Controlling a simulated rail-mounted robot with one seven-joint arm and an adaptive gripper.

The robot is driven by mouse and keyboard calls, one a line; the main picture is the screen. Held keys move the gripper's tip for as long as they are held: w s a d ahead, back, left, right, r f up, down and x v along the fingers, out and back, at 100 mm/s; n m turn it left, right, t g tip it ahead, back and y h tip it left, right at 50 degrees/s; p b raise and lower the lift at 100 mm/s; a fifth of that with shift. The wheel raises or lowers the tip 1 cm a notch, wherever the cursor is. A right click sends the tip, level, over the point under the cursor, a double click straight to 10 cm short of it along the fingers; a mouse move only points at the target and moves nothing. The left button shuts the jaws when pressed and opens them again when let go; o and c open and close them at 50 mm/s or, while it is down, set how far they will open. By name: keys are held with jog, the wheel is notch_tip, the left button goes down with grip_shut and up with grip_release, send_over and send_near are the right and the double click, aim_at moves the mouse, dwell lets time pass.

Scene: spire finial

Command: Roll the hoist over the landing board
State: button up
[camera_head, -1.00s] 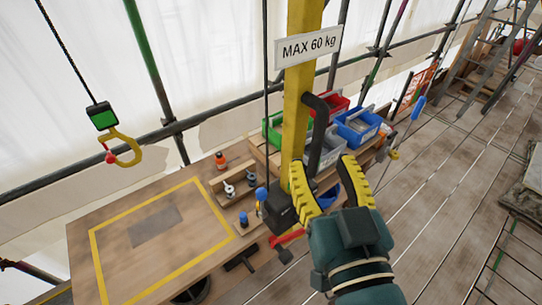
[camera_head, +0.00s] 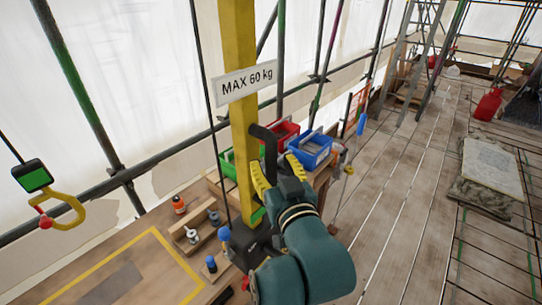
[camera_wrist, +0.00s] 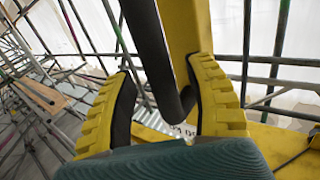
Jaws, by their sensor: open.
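The hoist's yellow post (camera_head: 240,120) stands upright and carries a MAX 60 kg sign (camera_head: 246,82). A black bent handle (camera_head: 268,143) juts from its right side. The hoist's yellow hook (camera_head: 66,212) hangs under a black and green block at the far left. The landing board (camera_head: 150,262), a wooden top with a yellow outline and a grey patch, lies below at lower left, partly cut off. My gripper (camera_head: 276,172) is open at the handle. In the wrist view the handle (camera_wrist: 158,65) runs between my open fingers (camera_wrist: 163,85); contact cannot be told.
Blue (camera_head: 310,149), red and green bins stand behind the post. Scaffold poles and white sheeting line the back. The plank deck (camera_head: 400,200) is open at right, with a stone slab (camera_head: 492,168) farther right.

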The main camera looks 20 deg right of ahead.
jog(key=shift+w+d, duration=0.1)
jog(key=shift+w, duration=0.6)
jog(key=shift+c, duration=0.3)
grip_shut()
